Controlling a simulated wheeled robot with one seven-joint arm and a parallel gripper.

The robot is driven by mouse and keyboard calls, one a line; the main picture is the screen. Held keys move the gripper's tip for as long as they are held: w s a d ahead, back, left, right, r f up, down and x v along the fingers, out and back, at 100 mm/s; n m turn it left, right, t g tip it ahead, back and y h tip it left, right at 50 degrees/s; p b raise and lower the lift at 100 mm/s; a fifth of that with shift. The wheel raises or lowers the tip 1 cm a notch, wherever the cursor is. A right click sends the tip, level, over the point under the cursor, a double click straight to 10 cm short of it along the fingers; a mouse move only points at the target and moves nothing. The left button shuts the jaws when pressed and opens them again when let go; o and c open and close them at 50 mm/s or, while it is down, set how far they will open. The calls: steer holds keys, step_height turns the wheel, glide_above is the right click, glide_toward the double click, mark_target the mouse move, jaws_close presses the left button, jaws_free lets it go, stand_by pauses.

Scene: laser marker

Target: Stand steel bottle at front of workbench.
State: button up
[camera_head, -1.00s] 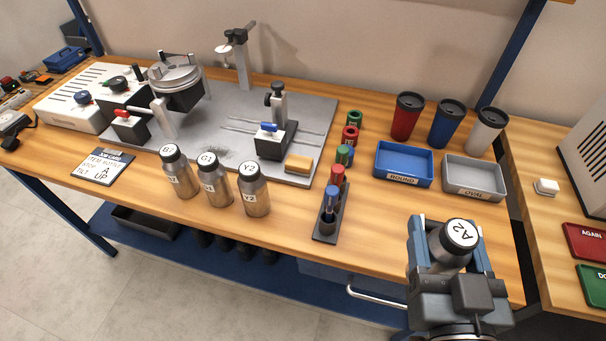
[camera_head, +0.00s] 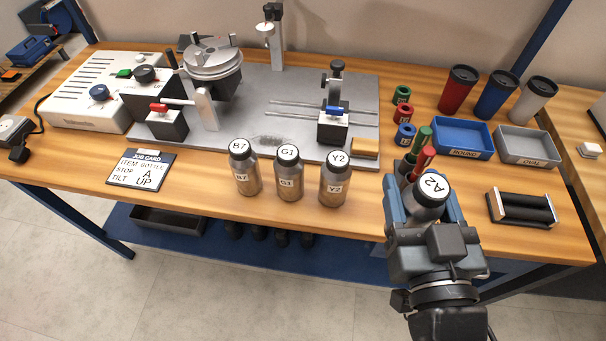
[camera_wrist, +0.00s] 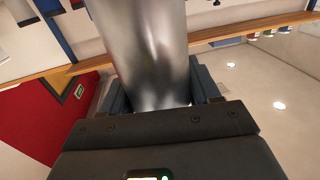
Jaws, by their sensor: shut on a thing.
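My gripper (camera_head: 425,205) is shut on a steel bottle (camera_head: 430,192) with a white cap label reading A2, at the right part of the workbench's front edge. The bottle's steel body (camera_wrist: 145,50) fills the middle of the wrist view between the fingers. From the head view I cannot tell whether its base touches anything. The workbench (camera_head: 210,190) has a wooden top. Three more steel bottles, B7 (camera_head: 244,172), G1 (camera_head: 289,178) and Y2 (camera_head: 334,182), stand upright in a row near the front edge, left of my gripper.
A marker holder with red and green pens (camera_head: 423,155) is partly hidden behind the held bottle. A black roller unit (camera_head: 522,208) lies to the right. A job card (camera_head: 141,168) lies left. Bare wood shows between Y2 and my gripper.

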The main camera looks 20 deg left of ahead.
steer(key=shift+w+a+f+p, duration=0.15)
steer(key=shift+w+a+f, duration=0.7)
steer(key=shift+w+f, duration=0.95)
steer(key=shift+w+a+f+p, duration=0.15)
steer(key=shift+w+a+f, duration=0.75)
steer(key=shift+w+f, duration=0.9)
steer(key=shift+w+a+f+p, duration=0.15)
steer(key=shift+w+a+f, duration=0.7)
steer(key=shift+w+f, duration=0.95)
steer(key=shift+s+f, duration=0.15)
steer(key=shift+s, duration=0.05)
steer(key=shift+f, duration=0.15)
steer(key=o, duration=0.9)
steer(key=shift+c, duration=0.2)
